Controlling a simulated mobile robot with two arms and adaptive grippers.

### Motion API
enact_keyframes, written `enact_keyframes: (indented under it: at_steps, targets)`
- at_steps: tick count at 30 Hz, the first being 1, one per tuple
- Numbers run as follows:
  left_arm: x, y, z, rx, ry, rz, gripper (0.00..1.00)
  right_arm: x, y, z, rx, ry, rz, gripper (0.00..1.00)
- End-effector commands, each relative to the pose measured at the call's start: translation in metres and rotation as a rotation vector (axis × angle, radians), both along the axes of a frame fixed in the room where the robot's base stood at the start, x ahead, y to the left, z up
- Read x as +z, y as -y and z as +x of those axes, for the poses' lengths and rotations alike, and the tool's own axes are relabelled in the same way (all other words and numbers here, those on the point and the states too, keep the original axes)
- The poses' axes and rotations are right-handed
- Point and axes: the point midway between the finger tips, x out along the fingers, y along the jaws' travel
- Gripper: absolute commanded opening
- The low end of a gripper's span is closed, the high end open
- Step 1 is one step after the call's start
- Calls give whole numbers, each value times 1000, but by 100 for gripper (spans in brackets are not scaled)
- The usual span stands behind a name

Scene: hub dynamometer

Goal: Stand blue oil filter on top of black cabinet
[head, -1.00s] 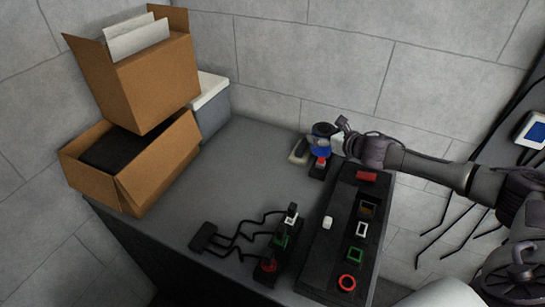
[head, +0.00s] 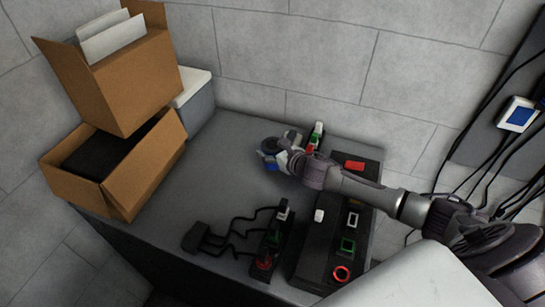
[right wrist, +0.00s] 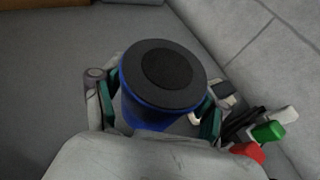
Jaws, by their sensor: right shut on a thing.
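The blue oil filter (right wrist: 150,98), with a dark round end, stands between the fingers of my right gripper (right wrist: 155,115) in the right wrist view. In the head view the filter (head: 270,148) shows partly, and my right gripper (head: 284,156) is shut on it. It is over the grey top of the dark-sided cabinet (head: 222,160), near the back middle. I cannot tell whether its lower end touches the top. My left gripper is not in view.
Cardboard boxes (head: 110,75) stack at the left, beside a white-lidded grey bin (head: 195,100). A black panel with coloured square frames (head: 318,240) lies at the right. A cabled black strip (head: 275,240) is at the front. White, green and red pieces (right wrist: 265,132) stand near the gripper.

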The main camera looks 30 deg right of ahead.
Motion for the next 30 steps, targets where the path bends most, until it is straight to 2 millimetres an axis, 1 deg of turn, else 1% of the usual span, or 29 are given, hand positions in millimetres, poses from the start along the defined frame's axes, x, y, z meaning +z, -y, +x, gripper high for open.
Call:
enact_keyframes:
  at_steps: [6,9,19,20,21,23,24,30]
  targets:
    - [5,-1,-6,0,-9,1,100,-29,-1,0,-2,-2,4,24]
    - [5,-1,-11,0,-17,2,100,-38,-1,0,0,0,3,24]
    - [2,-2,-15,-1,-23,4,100,-41,-1,0,1,2,1,24]
    - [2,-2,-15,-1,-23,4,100,-43,-1,0,1,-1,0,74]
    - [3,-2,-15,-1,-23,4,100,-42,-1,0,1,0,0,80]
    - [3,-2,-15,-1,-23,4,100,-42,-1,0,1,-1,0,90]
    - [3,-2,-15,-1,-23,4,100,-42,-1,0,1,-1,0,97]
    - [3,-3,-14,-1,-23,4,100,-41,-1,0,1,-1,0,97]
